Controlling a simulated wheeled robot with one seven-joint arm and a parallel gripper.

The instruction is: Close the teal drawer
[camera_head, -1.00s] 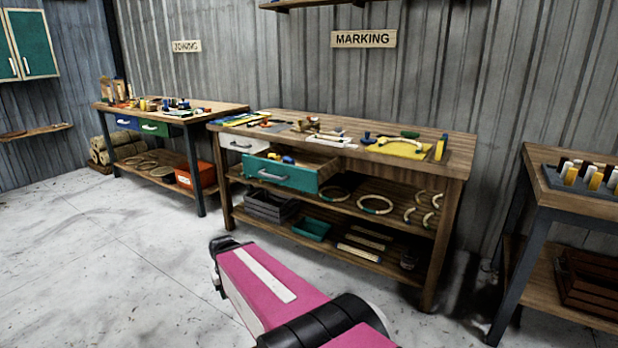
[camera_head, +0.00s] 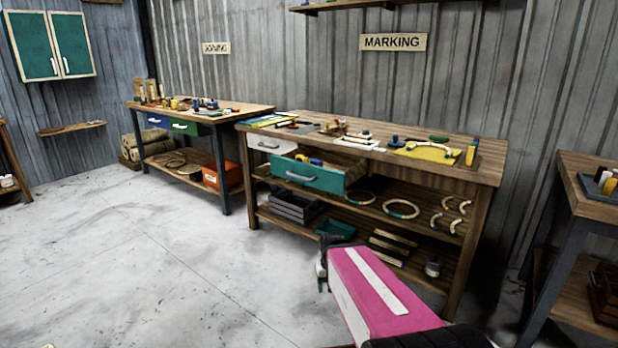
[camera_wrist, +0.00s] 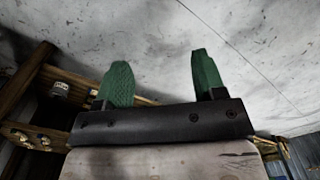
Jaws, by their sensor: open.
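The teal drawer (camera_head: 307,174) is pulled out of the front of the wooden workbench (camera_head: 400,146) under the MARKING sign. It has a pale bar handle, and small blue and yellow items show inside it. My gripper (camera_head: 321,272) is low in front of the bench, apart from the drawer, and mostly hidden by my pink arm in the head view. In the wrist view, my gripper (camera_wrist: 160,80) shows two green fingers spread apart with nothing between them. The drawer does not show clearly in the wrist view.
A white drawer (camera_head: 272,144) sits left of the teal one. Shelves below hold a dark crate (camera_head: 291,207), a teal tray (camera_head: 336,230) and rings (camera_head: 401,209). Another bench (camera_head: 222,165) stands left, one more at right (camera_head: 590,205). The concrete floor (camera_head: 150,255) at left is clear.

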